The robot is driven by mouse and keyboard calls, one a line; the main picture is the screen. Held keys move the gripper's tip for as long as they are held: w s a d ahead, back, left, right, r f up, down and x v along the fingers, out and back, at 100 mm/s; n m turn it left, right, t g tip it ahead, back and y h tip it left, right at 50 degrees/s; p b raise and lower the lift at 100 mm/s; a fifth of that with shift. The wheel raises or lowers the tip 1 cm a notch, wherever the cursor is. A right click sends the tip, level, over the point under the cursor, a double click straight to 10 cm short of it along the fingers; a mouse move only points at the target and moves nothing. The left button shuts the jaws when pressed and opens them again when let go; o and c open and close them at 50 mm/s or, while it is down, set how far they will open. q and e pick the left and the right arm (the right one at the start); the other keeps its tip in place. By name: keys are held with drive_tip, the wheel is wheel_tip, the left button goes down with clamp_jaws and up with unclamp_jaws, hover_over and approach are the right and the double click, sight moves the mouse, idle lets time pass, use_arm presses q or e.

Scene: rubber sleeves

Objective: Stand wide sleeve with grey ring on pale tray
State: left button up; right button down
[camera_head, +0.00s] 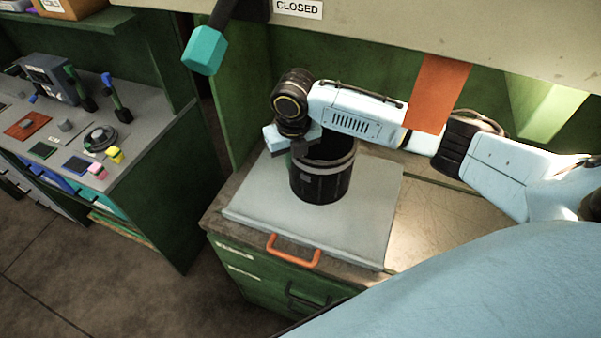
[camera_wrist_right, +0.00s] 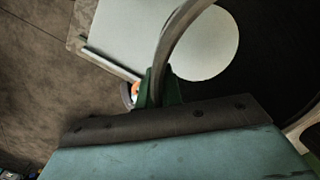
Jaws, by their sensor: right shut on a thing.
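The wide black sleeve (camera_head: 322,183) with a grey ring (camera_head: 335,168) near its top is upright over the pale tray (camera_head: 255,210) in the head view. Whether its base touches the tray is hard to tell. My right gripper (camera_head: 298,146) is shut on the sleeve's wall at the upper left rim. In the right wrist view, the gripper (camera_wrist_right: 160,88) has green pads on the curved wall of the sleeve (camera_wrist_right: 183,30). A pale round area shows through the sleeve's open bore. My left gripper is not in view.
A teal-ended lever (camera_head: 205,50) and an orange strip (camera_head: 440,92) hang above. A cluttered bench (camera_head: 90,150) stands left, across a gap of floor.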

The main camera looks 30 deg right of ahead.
sight(292, 174)
drive_tip(key=shift+w+f, duration=0.1)
drive_tip(key=shift+f, duration=2.95)
drive_tip(key=c, duration=1.6)
unclamp_jaws()
drive_tip(key=shift+o, duration=0.2)
drive_tip(key=r, duration=0.4)
drive_tip(key=s+r, duration=0.1)
drive_tip(key=r, duration=0.7)
drive_tip(key=shift+s+a, duration=0.1)
drive_tip(key=shift+s, duration=0.25)
